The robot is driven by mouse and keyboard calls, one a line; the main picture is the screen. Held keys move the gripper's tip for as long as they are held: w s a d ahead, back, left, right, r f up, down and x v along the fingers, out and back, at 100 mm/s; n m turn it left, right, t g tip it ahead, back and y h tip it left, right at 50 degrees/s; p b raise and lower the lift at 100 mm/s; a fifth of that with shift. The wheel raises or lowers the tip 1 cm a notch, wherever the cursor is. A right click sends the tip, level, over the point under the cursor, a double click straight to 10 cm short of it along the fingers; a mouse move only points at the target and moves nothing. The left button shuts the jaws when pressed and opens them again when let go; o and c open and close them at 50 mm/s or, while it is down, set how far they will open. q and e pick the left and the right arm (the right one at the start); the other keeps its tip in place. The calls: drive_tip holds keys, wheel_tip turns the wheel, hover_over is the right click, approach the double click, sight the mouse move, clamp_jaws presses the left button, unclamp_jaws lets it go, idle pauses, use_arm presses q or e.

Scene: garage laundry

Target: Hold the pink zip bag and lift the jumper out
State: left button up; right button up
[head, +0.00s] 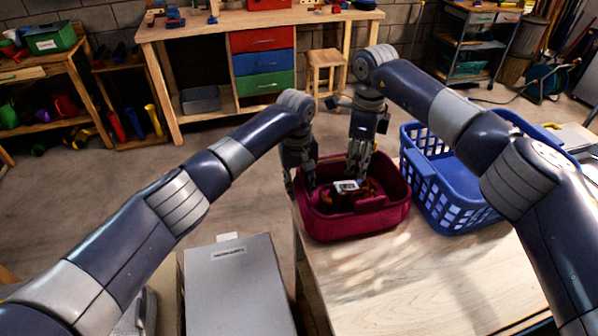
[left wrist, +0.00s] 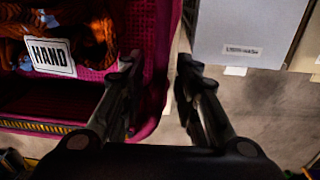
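The pink zip bag (head: 354,226), deep magenta and open at the top, stands on the wooden table. The rust-orange jumper (head: 366,200) lies inside with a white tag; in the left wrist view the jumper (left wrist: 100,45) has a tag reading HAND. My left gripper (head: 301,186) is at the bag's left side. In the left wrist view its fingers (left wrist: 157,75) are apart, straddling the bag's side wall (left wrist: 160,50), with no clear grip on it. My right gripper (head: 357,170) points down into the bag above or at the jumper; its fingertips are too unclear to judge.
A blue laundry basket (head: 440,190) stands close to the bag's right. A grey box (head: 238,285) is left of the table. The table's front (head: 400,280) is bare. A workbench (head: 200,28) and a stool (head: 326,65) stand behind, across open floor.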

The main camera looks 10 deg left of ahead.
sight(300, 204)
use_arm(q)
drive_tip(key=shift+f, duration=1.75)
drive_tip(key=shift+d, duration=0.1)
clamp_jaws()
